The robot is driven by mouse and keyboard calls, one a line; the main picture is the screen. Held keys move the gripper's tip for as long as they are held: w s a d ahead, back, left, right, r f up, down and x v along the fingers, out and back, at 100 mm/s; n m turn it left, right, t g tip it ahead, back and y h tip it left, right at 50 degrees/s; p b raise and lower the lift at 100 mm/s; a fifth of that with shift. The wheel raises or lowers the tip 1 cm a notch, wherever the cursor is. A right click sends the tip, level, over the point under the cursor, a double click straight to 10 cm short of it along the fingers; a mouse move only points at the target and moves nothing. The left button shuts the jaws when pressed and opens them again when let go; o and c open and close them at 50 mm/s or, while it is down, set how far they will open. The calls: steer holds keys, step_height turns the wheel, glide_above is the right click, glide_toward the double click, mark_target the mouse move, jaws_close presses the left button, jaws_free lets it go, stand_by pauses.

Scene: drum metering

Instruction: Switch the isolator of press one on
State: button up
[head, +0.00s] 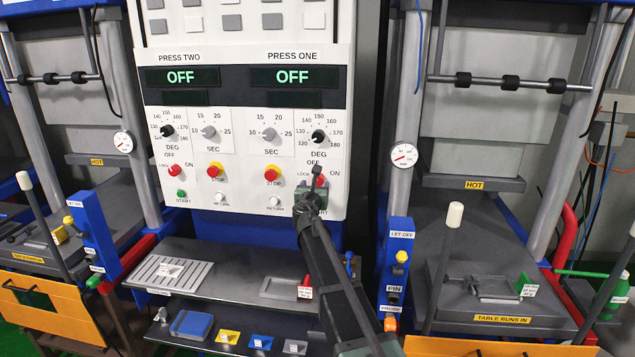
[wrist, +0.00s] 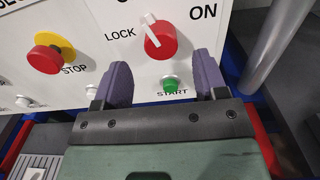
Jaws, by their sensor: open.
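The isolator of press one is a round red knob with a white pointer bar on the white control panel; it shows in the wrist view (wrist: 161,42). Its pointer tilts up and slightly left, away from the ON mark at upper right; LOCK is at its left. In the head view the knob (head: 321,180) is partly hidden by my gripper (head: 312,188). In the wrist view my gripper (wrist: 162,80) is open and empty, its two purple fingers below and to either side of the knob, apart from it. The press one display (head: 293,77) reads OFF.
Just below the knob is the green START button (wrist: 171,85), between my fingers in the wrist view. A red STOP button on yellow (wrist: 46,55) is to the left. Press two has its own red isolator (head: 174,170) further left. A grey post (wrist: 275,45) stands at right.

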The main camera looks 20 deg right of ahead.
mark_target(318, 181)
steer(key=x, duration=0.5)
steer(key=shift+w+d, duration=0.1)
steer(key=shift+w, duration=0.05)
steer(key=shift+c, duration=0.2)
steer(key=c, duration=0.9)
